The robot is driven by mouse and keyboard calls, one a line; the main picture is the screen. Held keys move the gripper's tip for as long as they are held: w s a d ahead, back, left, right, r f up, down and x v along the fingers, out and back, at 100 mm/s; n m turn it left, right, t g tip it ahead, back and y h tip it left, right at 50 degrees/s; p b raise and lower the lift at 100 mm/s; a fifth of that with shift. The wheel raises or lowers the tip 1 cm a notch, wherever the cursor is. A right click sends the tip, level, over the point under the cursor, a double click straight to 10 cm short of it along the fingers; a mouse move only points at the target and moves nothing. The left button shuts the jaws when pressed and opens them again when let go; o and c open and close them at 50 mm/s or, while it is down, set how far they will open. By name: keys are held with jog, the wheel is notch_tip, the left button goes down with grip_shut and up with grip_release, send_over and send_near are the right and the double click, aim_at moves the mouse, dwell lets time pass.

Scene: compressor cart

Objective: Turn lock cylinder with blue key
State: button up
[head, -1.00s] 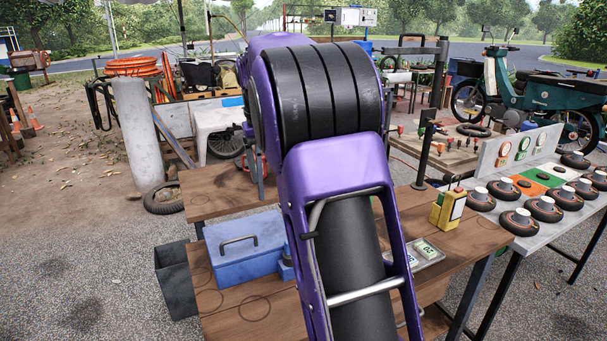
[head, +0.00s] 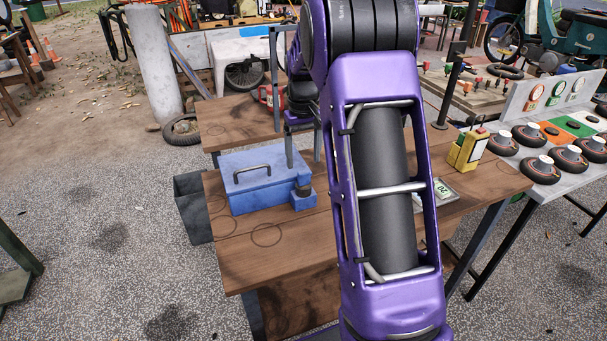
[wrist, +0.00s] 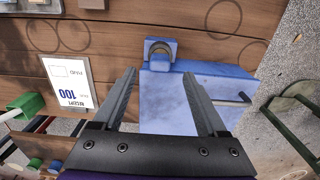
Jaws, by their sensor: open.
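A blue box (head: 262,185) with a dark handle stands on the wooden table. At its right front corner is a small blue block with a dark round part (head: 303,192), which looks like the lock cylinder. In the wrist view the blue box (wrist: 185,105) lies ahead of and partly behind the right finger, and the block with its grey round part (wrist: 160,50) shows beyond the fingertips. My gripper (head: 303,158) is above and behind the block in the head view. Its fingers (wrist: 158,74) are open and empty. I cannot make out a blue key.
The wooden table (head: 300,245) is clear in front of the box. A yellow device (head: 468,150) stands at its right. A dark bin (head: 193,205) is left of the table. In the wrist view a printed card (wrist: 70,85) lies left of the fingers.

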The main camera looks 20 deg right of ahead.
aim_at(303, 172)
notch_tip(303, 172, down, 6)
dwell(0.4)
grip_shut()
